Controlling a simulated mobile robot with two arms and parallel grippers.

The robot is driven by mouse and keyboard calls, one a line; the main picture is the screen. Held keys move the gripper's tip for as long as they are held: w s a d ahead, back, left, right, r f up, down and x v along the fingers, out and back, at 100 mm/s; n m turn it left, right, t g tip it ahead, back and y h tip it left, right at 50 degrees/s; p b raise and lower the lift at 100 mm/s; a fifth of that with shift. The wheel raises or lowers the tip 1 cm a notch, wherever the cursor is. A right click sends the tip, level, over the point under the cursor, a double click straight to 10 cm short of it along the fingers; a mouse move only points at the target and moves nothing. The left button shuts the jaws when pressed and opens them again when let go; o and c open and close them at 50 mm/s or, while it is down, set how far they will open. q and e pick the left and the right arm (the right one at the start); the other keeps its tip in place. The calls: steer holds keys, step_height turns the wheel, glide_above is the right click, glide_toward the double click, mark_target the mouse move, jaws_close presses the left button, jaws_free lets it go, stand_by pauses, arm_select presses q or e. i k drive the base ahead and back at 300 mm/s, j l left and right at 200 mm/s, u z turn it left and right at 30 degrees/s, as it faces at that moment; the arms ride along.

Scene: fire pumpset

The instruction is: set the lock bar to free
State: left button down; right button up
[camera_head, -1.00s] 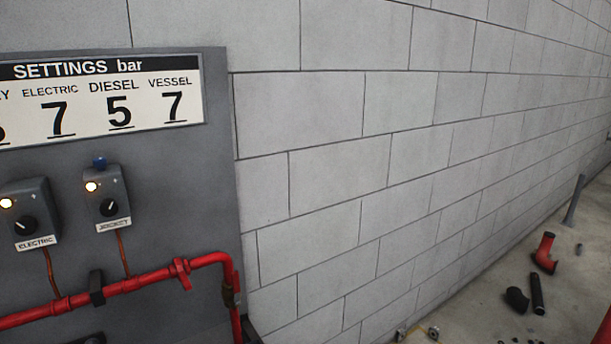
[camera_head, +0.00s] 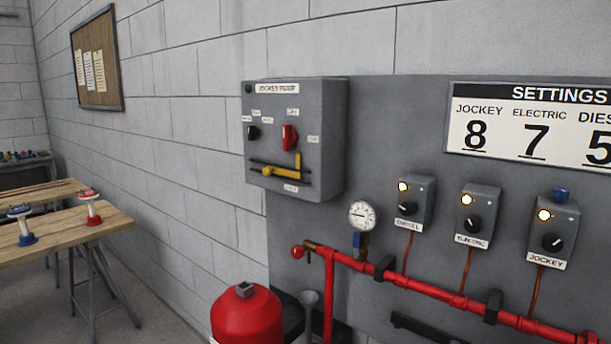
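The yellow lock bar (camera_head: 276,171) is on the lower front of the grey jockey pump box (camera_head: 327,140) on the wall panel. It has a long horizontal part and a short upright part at its right end, set along a dark slot. A red handle (camera_head: 289,137) and a black knob (camera_head: 253,132) sit above it. Small white labels surround them, too small to read. Neither of my grippers shows in the head view.
A red tank (camera_head: 246,314) stands below the box. Red pipe (camera_head: 345,262) and a pressure gauge (camera_head: 362,214) are to its lower right. Three switch boxes follow, including the diesel one (camera_head: 416,201). A wooden table (camera_head: 62,233) with valves stands at the left.

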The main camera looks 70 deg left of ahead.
mark_target(266, 171)
steer(key=u, duration=2.35)
